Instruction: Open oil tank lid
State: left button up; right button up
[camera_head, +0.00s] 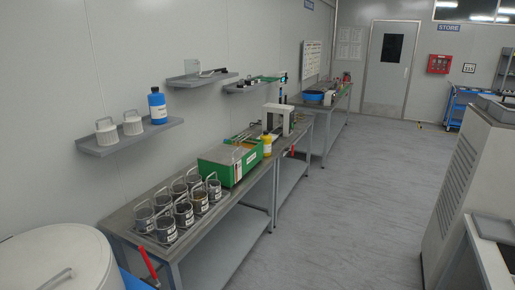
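A large white round tank (85,252) stands at the lower left, cut off by the picture's edges. Its flat top carries a thin grey bar (52,278) that looks like a handle. The top looks closed. A green box-shaped tank (232,172) sits on the workbench, with a pale top and a metal handle on it; its top also looks shut. I cannot tell from any label which of the two is the oil tank. Neither of my grippers shows in this view.
Several handled metal cups (166,229) stand on the near workbench (118,222). A yellow bottle (267,144) is behind the green box. A red handle (147,260) sticks out at the bench's near end. A wall shelf (130,137) holds a blue bottle (157,106). The middle floor (345,215) is clear.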

aim_at(226, 154)
jog(key=i+l+u, duration=0.4)
jog(key=i+l, duration=0.15)
jog(key=i+l+u, duration=0.2)
jog(key=l, duration=0.25)
jog(key=i+l+u, duration=0.2)
jog(key=l, duration=0.25)
jog(key=i+l+u, duration=0.2)
jog(key=i+u, duration=0.25)
jog(key=i+l+u, duration=0.2)
jog(key=u, duration=0.3)
jog(key=i+l, duration=0.2)
jog(key=l, duration=0.15)
jog(key=i+l+u, duration=0.15)
jog(key=l, duration=0.2)
jog(key=i+l, duration=0.2)
jog(key=l, duration=0.15)
jog(key=u, duration=0.05)
